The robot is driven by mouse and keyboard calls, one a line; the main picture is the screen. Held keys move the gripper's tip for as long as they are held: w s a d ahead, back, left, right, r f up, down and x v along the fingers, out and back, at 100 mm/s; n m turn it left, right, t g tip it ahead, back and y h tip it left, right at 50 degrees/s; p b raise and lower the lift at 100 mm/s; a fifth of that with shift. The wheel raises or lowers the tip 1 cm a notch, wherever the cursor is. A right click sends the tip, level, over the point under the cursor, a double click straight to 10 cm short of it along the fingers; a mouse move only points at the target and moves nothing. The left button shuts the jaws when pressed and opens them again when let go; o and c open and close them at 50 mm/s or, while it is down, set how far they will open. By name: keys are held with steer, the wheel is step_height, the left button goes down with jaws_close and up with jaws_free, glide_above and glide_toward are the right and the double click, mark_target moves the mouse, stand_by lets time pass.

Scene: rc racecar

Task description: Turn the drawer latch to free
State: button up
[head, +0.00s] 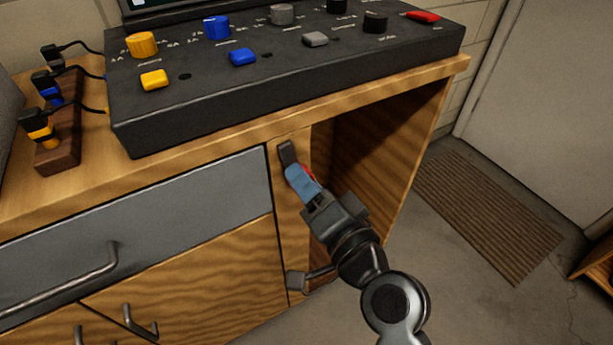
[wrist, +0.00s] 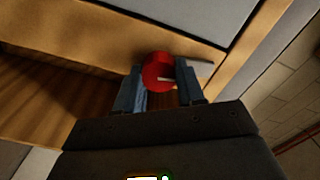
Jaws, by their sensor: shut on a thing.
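The drawer latch has a round red knob with a white mark, seen in the wrist view (wrist: 156,73), and a dark grey bar (head: 287,154) on the wooden post just right of the grey drawer (head: 180,195). In the head view the bar points up toward the countertop. In the wrist view the bar lies to the right of the knob. My gripper (head: 303,180), with blue fingers, is shut on the latch, one finger on each side of the red knob (wrist: 160,92). In the head view the fingers hide most of the knob. The drawer front looks flush with the cabinet.
A black control panel (head: 290,82) with coloured knobs and switches stands on the countertop above. An open compartment (head: 375,130) lies right of the post. A grey handle fitting (head: 297,281) sits lower on the post. Bare floor and a mat (head: 487,210) lie to the right.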

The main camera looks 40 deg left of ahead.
steer(key=shift+m+p, duration=0.45)
steer(key=shift+m, duration=0.65)
steer(key=shift+f, duration=0.1)
steer(key=o, duration=1)
steer(key=shift+o, duration=0.2)
steer(key=v, duration=0.8)
steer(key=shift+a, duration=0.1)
